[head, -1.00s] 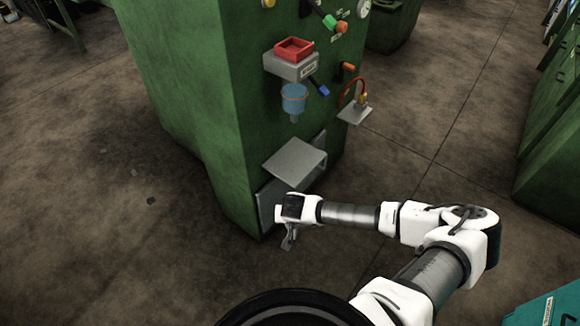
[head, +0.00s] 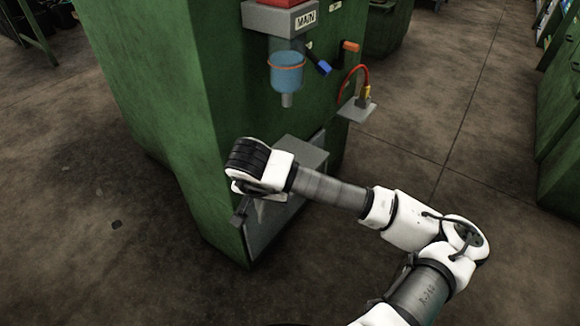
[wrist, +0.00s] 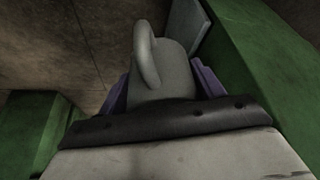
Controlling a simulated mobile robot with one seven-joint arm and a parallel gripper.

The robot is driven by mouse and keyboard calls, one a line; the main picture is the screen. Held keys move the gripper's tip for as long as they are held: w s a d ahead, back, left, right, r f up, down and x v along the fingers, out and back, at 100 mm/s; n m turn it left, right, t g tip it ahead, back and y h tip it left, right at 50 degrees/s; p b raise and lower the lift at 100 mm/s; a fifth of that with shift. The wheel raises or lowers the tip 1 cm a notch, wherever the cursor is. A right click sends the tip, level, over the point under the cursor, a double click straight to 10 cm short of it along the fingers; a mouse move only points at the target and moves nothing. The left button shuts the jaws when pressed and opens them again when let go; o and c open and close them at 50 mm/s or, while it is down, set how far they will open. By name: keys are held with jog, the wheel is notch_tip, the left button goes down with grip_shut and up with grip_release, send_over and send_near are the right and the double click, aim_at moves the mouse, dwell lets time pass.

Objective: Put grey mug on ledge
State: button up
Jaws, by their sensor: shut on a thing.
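In the head view my gripper (head: 244,208) is at the lower front of the green machine, beside a grey hood-like ledge (head: 301,151), which my wrist partly covers. The mug is not clearly made out there. Another ledge, a grey box marked MAIN (head: 279,17), is higher on the machine, with a red tray (head: 272,3) cut off by the top edge. I cannot tell which ledge the task names.
A blue cup-shaped container (head: 286,73) with an orange ring hangs under the MAIN ledge. Blue and orange levers stick out to its right. A small grey shelf (head: 356,110) carries a red hose with a yellow fitting. Open floor (head: 100,215) lies left of the machine (head: 165,110).

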jog(key=shift+w, duration=0.2)
jog(key=w+d, duration=0.1)
jog(key=w, duration=0.3)
jog(key=w+d, duration=0.1)
jog(key=w, duration=0.4)
jog(key=w+d+p, duration=0.1)
jog(key=w, duration=0.3)
jog(key=shift+w+d+r, duration=0.1)
jog(key=shift+w+d, duration=0.1)
jog(key=shift+w, duration=0.05)
jog(key=w, duration=0.3)
jog(key=shift+w+d, duration=0.4)
jog(key=shift+s+f, duration=0.1)
jog(key=shift+f, duration=0.65)
jog(key=shift+f+b, duration=0.25)
jog(key=shift+b, duration=0.05)
jog(key=o, duration=1)
jog(key=shift+o, duration=0.2)
